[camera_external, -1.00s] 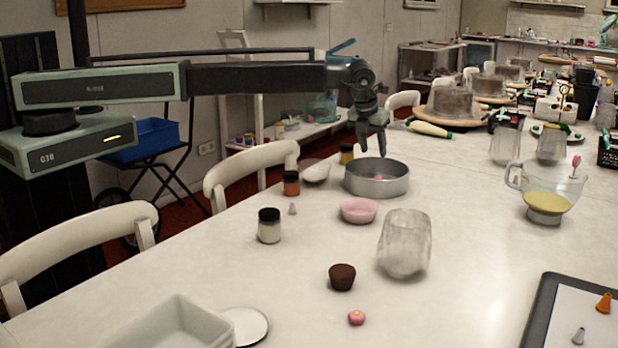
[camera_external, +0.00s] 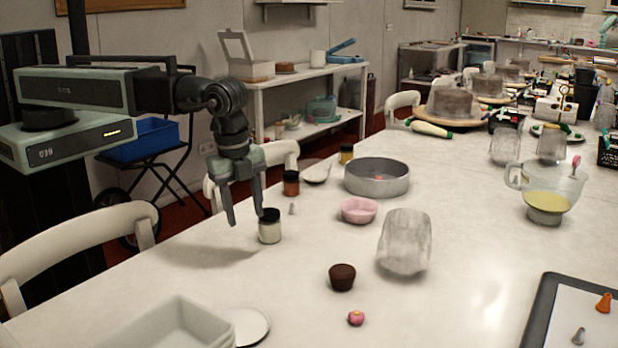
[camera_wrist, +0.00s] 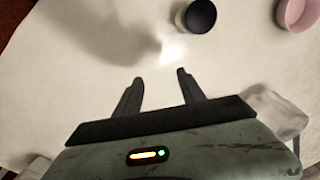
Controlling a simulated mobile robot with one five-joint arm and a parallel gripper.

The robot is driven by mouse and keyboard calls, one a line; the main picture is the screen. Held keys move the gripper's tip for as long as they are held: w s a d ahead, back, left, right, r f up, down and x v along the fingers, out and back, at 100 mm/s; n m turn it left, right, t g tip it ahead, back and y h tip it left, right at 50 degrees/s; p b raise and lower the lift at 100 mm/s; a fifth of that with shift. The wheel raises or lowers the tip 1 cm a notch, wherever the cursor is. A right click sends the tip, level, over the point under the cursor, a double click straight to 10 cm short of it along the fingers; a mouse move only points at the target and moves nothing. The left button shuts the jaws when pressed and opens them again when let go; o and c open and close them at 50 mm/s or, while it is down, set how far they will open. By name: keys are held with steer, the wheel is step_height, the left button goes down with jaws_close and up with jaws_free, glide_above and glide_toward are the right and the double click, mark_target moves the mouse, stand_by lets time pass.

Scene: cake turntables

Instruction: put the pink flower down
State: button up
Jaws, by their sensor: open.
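My gripper (camera_external: 245,219) is open and empty over the left edge of the table, just left of the white jar with a dark lid (camera_external: 269,227). In the wrist view its open fingers (camera_wrist: 160,76) have only bare tabletop between them.
A pink bowl (camera_external: 359,210), a clear upturned glass (camera_external: 405,242) and a brown cupcake (camera_external: 342,277) stand on the table. A white tray (camera_external: 180,325) is at the front left.

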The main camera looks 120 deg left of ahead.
steer(key=s+d+n+h, duration=0.1)
steer(key=s+d+n, duration=0.3)
steer(key=s+d, duration=0.4)
steer(key=d, duration=0.5)
steer(key=shift+s+n+g, duration=0.2)
steer(key=shift+n+g, duration=0.1)
steer(key=shift+n, duration=0.1)
